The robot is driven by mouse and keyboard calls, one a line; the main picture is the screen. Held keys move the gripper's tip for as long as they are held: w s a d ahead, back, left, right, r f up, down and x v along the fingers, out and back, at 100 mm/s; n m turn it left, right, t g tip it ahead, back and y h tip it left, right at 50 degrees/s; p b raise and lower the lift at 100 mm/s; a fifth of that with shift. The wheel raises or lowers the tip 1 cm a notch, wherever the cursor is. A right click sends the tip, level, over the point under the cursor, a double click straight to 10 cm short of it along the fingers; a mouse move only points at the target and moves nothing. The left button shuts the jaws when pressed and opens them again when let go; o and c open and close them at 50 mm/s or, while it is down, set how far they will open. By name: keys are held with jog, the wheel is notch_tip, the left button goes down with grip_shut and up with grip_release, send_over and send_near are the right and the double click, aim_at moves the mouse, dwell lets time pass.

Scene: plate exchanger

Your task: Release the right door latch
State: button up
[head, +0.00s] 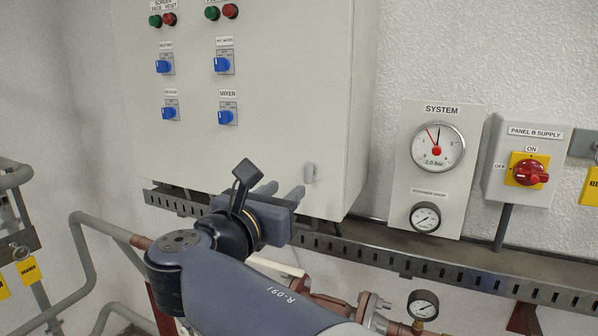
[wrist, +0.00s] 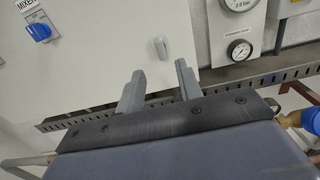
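The grey control cabinet (head: 300,70) hangs on the wall, with a small light grey latch (head: 310,172) low near the right edge of its front. In the wrist view the latch (wrist: 161,48) stands upright just beyond and between the fingertips. My gripper (head: 280,190) is below and left of the latch in the head view. Its two fingers are apart with nothing between them, and they show in the wrist view (wrist: 160,72). The fingers appear apart from the latch; the exact distance is hard to tell.
Blue selector knobs (head: 227,117) sit on the cabinet front to the left. A perforated cable tray (head: 440,272) runs beneath the cabinet. The SYSTEM gauge panel (head: 437,165) and red supply switch (head: 531,172) are to the right. Pipes and a gauge (head: 423,305) lie below.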

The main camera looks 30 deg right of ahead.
aim_at(307, 174)
jog(key=p+x, duration=0.2)
jog(key=x, duration=0.7)
jog(key=shift+w+d, duration=0.2)
jog(key=shift+w, duration=0.05)
jog(key=shift+c, duration=0.5)
grip_shut()
